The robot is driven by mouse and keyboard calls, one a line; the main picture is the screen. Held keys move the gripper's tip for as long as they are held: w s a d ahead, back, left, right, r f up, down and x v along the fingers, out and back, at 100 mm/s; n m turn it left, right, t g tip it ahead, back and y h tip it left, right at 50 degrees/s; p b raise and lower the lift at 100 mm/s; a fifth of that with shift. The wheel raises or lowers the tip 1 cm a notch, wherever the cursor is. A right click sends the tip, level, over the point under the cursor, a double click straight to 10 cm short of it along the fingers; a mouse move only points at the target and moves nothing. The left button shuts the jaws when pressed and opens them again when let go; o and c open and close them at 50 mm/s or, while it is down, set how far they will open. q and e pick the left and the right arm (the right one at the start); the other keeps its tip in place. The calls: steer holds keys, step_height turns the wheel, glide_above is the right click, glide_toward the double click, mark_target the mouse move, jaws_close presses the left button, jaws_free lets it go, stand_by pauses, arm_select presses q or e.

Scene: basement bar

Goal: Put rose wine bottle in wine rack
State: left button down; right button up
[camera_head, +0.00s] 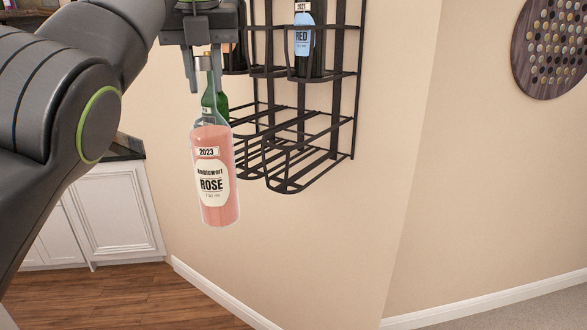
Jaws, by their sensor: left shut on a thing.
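The rose wine bottle (214,178) hangs upright in the air, with pink wine and a white ROSE label. My left gripper (203,72) is above it, shut on the bottle's neck near the cap. The black metal wine rack (355,85) is fixed to the wall, behind and to the right of the bottle. Its lower tier (290,184) has empty slots on the right. A green bottle (222,100) shows partly behind the rose bottle's neck; its support is hidden. My right gripper is not in view.
A bottle labelled RED (304,42) stands in the rack's upper tier, beside another dark bottle, mostly hidden. A white cabinet (115,210) with a dark counter stands at the left. A round board (552,48) hangs on the right wall. The wooden floor (125,300) below is clear.

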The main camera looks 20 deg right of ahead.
arm_select(q)
step_height(320, 180, up, 14)
steer(key=s+d+m+h+p, duration=0.1)
steer(key=d+m+p, duration=0.2)
steer(key=m+p, duration=0.4)
steer(key=p, duration=0.5)
steer(key=shift+s+g+h, duration=0.15)
steer(key=shift+g+h, duration=0.15)
steer(key=shift+h, duration=0.1)
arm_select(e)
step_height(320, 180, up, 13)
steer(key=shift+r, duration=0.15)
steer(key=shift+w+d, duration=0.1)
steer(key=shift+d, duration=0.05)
